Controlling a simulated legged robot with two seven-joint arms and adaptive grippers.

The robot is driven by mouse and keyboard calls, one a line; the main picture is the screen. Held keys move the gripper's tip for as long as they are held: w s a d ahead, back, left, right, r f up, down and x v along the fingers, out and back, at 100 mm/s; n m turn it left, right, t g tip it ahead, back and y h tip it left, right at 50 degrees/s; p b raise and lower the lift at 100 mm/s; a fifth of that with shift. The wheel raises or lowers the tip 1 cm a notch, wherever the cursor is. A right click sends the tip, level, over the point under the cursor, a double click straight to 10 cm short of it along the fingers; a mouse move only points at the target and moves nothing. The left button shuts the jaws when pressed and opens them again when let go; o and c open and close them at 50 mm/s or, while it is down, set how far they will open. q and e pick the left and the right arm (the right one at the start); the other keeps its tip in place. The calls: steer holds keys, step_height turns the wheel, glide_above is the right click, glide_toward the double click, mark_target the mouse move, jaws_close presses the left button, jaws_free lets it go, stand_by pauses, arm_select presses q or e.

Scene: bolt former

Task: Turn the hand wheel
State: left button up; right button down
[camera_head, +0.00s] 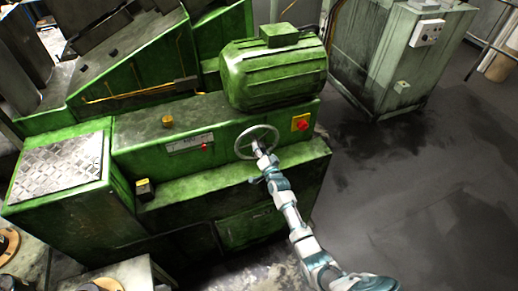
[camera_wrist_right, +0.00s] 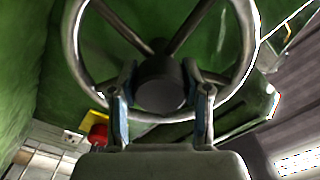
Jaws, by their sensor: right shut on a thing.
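The hand wheel (camera_head: 241,148) is a grey metal ring with spokes on the front of the green machine, below the motor. In the right wrist view the hand wheel (camera_wrist_right: 249,40) fills the top, with a dark round knob or hub (camera_wrist_right: 160,83) at its lower middle. My right gripper (camera_head: 259,150) is at the wheel; in the wrist view its two fingers (camera_wrist_right: 161,95) stand on either side of the dark round part and are shut on it. The contact faces are partly hidden. My left gripper is in neither view.
A red button on a yellow plate (camera_head: 300,122) sits just right of the wheel, and a small red knob (camera_head: 204,147) to its left. The green motor (camera_head: 275,75) bulges above. A grey-green cabinet (camera_head: 400,60) stands at the back right. The dark floor (camera_head: 430,170) at right is clear.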

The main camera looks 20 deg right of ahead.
steer(key=shift+f, duration=0.2)
steer(key=c, duration=0.5)
jaws_free()
steer(key=shift+d, duration=0.1)
steer(key=shift+r, duration=0.1)
steer(key=shift+s, duration=0.1)
steer(key=s, duration=1.1)
steer(key=shift+s, duration=0.4)
